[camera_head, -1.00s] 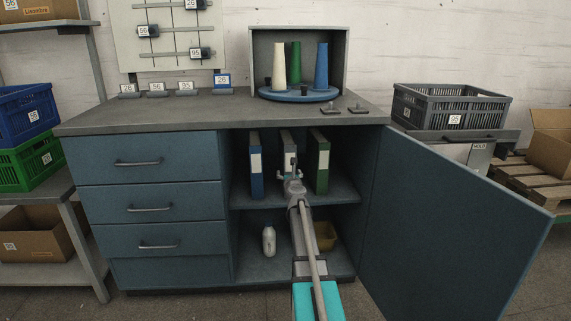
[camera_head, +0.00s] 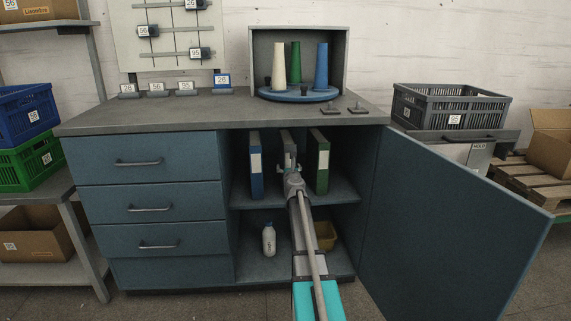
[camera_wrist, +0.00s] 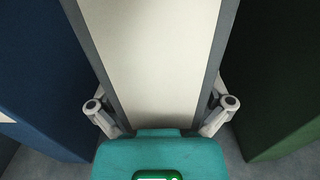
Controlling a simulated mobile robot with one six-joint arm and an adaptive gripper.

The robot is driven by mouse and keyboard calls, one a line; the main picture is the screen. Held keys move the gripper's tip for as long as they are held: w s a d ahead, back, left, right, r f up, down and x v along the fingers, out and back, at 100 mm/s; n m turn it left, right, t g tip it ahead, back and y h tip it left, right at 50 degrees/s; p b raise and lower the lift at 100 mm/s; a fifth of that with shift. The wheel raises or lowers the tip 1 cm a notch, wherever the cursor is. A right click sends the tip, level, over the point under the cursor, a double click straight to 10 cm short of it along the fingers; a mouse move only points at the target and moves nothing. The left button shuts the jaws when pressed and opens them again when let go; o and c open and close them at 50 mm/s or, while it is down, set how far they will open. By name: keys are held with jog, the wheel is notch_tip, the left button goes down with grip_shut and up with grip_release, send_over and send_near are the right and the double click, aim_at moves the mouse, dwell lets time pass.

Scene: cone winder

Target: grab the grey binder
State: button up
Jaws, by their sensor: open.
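The grey binder (camera_head: 287,144) stands upright on the cabinet's upper shelf, between a blue binder (camera_head: 256,165) and a green binder (camera_head: 318,164). My gripper (camera_head: 289,168) is in front of it and hides its lower part in the head view. In the wrist view the grey binder (camera_wrist: 150,60) fills the middle, its pale spine label facing me. My gripper (camera_wrist: 161,110) is open there, with one finger on each side of the binder. Whether the fingers touch it I cannot tell. The blue binder (camera_wrist: 40,80) and green binder (camera_wrist: 275,90) flank the fingers closely.
The open cabinet door (camera_head: 450,215) stands to the right of my arm. The upper shelf (camera_head: 340,190) runs under the binders. The worktop (camera_head: 200,112) is above.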

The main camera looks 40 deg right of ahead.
jog(key=c, duration=1.3)
jog(key=shift+o, duration=0.2)
jog(key=shift+r, duration=0.1)
notch_tip(320, 180, up, 3)
jog(key=p, duration=0.3)
jog(key=shift+r, duration=0.15)
jog(key=v, duration=1.8)
